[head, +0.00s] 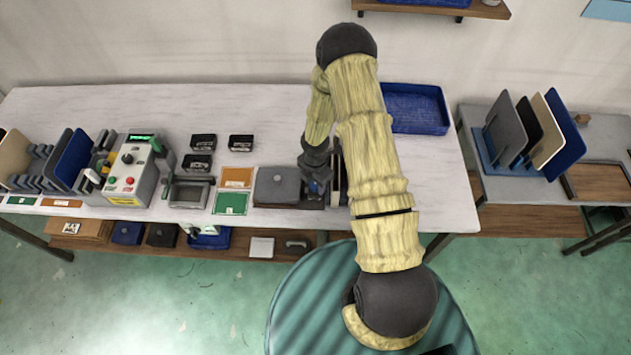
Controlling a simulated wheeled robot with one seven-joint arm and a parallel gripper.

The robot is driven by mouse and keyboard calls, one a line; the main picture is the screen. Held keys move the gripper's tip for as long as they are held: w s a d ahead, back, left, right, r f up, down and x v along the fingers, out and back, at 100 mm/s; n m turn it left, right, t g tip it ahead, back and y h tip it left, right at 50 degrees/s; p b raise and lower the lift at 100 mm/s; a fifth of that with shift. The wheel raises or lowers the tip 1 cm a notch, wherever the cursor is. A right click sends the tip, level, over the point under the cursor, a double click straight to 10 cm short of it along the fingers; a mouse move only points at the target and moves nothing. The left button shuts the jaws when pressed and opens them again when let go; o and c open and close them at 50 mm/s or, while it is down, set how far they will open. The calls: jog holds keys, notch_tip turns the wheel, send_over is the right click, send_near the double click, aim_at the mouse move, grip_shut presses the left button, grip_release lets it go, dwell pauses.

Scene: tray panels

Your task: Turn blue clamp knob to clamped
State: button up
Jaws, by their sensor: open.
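A small blue part, seemingly the blue clamp knob (315,187), shows under my gripper near the front edge of the white table. My gripper (315,178) points down right at it, and the dark wrist and fingers cover much of it. The jaws are open. I cannot tell whether the fingers touch the knob or stand around it, and its turn position is hidden.
A control box (128,172) with coloured buttons stands left on the white table (240,110). Orange (236,177) and green (231,203) cards lie between. A blue tray (415,108) sits behind my arm. Panel racks stand at far left and on the right table (475,125).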

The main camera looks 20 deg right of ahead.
jog(key=c, duration=0.7)
jog(key=shift+m, duration=0.4)
jog(key=m+b, duration=0.2)
jog(key=m, duration=0.1)
jog(key=shift+w, duration=0.1)
jog(key=m+b, duration=0.2)
jog(key=m, duration=0.2)
jog(key=shift+m, duration=0.4)
jog(key=m+b, duration=0.2)
jog(key=m, duration=0.2)
jog(key=shift+m, duration=0.3)
jog(key=m+b, duration=0.2)
jog(key=m, duration=0.2)
jog(key=shift+m, duration=0.4)
jog(key=shift+r, duration=0.1)
jog(key=o, duration=0.7)
